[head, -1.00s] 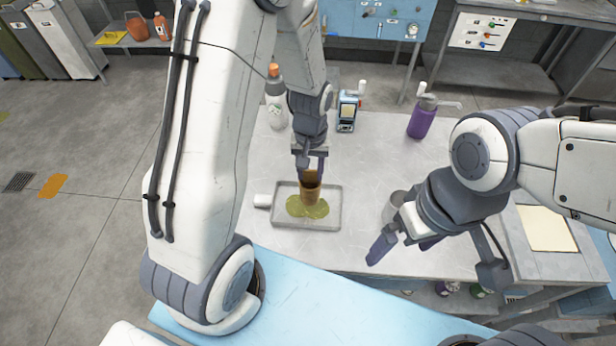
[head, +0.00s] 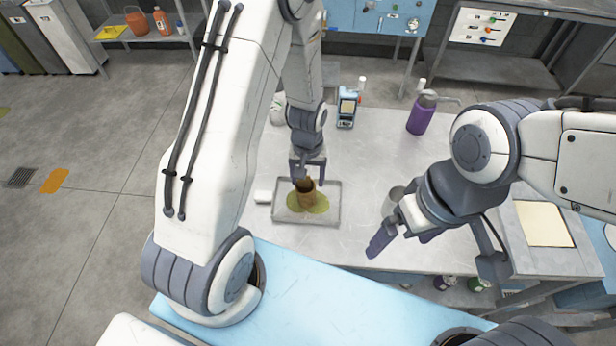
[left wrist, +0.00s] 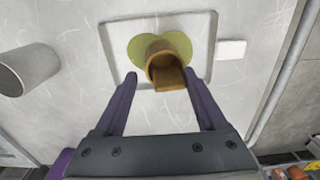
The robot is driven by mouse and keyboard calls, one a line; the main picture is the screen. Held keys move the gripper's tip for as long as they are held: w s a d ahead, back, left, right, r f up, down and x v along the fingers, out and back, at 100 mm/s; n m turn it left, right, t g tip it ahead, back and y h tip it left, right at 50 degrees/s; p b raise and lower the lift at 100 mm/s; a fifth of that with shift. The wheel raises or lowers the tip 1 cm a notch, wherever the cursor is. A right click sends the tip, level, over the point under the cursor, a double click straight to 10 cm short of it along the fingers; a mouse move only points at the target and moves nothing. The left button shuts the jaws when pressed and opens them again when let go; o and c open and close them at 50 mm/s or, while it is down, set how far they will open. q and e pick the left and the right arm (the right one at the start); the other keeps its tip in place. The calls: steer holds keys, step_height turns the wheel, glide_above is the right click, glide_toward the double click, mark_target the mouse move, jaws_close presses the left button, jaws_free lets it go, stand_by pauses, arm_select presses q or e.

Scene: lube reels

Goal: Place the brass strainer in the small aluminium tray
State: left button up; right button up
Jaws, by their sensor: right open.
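The brass strainer (head: 307,197), a brown cup shape, stands in the small aluminium tray (head: 334,206), on an olive-yellow patch (head: 323,205). In the left wrist view the strainer (left wrist: 161,52) shows its open mouth and a flat tab, with the tray rim (left wrist: 212,45) around it. My left gripper (head: 307,177) is just behind and above the strainer. In the left wrist view its fingers (left wrist: 161,77) are spread wide, with the strainer ahead between the tips and a gap on both sides. My right gripper (head: 402,243) is open and empty near the table's front edge.
A grey metal cup (head: 392,198) stands beside my right gripper and also shows in the left wrist view (left wrist: 28,69). A purple pump bottle (head: 421,115) and a blue device (head: 346,110) stand farther back. A white block (head: 262,197) touches or adjoins the tray's left side.

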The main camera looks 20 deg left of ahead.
arm_select(q)
steer(key=shift+r, duration=0.15)
step_height(320, 180, up, 11)
steer(key=b, duration=0.3)
steer(key=s+d+r+m, duration=0.4)
steer(key=s+d+m, duration=0.1)
steer(key=s, duration=0.4)
steer(key=s+d+r+m+h, duration=0.1)
steer(key=s+d+r+m, duration=0.3)
steer(key=s+d, duration=0.3)
steer(key=s+m, duration=0.1)
steer(key=s, duration=0.2)
steer(key=shift+d+m, duration=0.3)
steer(key=shift+d, duration=0.1)
